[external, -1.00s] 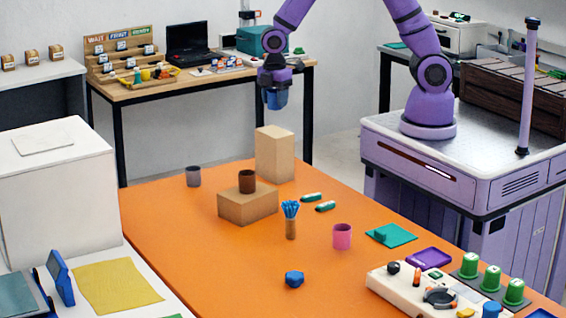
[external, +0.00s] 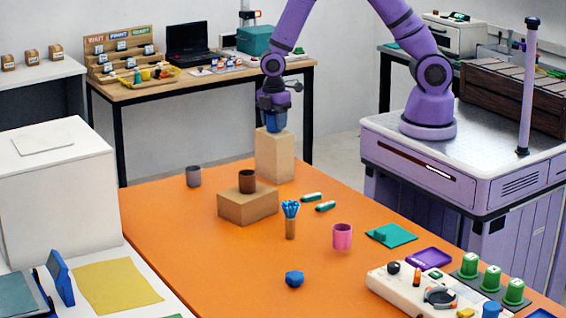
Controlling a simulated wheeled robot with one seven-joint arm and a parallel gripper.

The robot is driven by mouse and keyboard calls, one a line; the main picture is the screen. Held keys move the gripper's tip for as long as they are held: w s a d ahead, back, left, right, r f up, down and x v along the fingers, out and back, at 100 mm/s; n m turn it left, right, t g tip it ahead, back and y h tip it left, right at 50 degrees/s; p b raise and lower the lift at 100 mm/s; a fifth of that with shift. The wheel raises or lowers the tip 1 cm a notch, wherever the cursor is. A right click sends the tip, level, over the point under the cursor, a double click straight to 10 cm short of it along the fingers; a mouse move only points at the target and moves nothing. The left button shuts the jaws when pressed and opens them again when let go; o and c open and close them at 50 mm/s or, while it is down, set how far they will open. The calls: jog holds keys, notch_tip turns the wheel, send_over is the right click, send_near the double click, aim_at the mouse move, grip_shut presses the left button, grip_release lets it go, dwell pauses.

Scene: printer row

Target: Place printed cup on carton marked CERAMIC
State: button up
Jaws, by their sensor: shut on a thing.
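My gripper (external: 273,104) is shut on a blue cup (external: 274,121), which is upright. The cup is at the top of the tall tan carton (external: 275,157) at the back of the orange table. Its base looks at or just above the carton's top; I cannot tell if they touch. A lower, wider carton (external: 248,207) stands in front and to the left, with a brown cup (external: 246,182) on it. No CERAMIC marking can be read on either carton from here, and any print on the blue cup is too small to see.
On the orange table (external: 190,240) are a grey cup (external: 193,176), a holder with blue sticks (external: 290,226), green markers (external: 325,206), a pink cup (external: 342,237) and a small blue object (external: 294,279). A printing machine (external: 432,293) fills the front right corner. The table's left part is clear.

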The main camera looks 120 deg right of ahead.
jog(key=shift+f, duration=0.15)
jog(key=o, duration=0.9)
notch_tip(320, 180, up, 11)
jog(key=s+a+r+t, duration=0.1)
jog(key=s+a+r, duration=0.1)
jog(key=a+r, duration=0.65)
jog(key=s+a+r+m+t, duration=0.1)
jog(key=s+a+r, duration=0.3)
jog(key=s+a, duration=0.1)
jog(key=s+a+r+m+t, duration=0.1)
jog(key=s+a+r, duration=0.4)
jog(key=s+a, duration=0.1)
jog(key=s+a+r+m+t, duration=0.1)
jog(key=s+a+r, duration=0.3)
jog(key=s, duration=0.4)
jog(key=shift+s+a+r+m+t, duration=0.1)
jog(key=shift+a+r+m+t, duration=0.15)
jog(key=shift+a, duration=0.2)
jog(key=shift+a+r+m+t, duration=0.1)
jog(key=shift+a+t, duration=0.25)
jog(key=shift+a, duration=0.05)
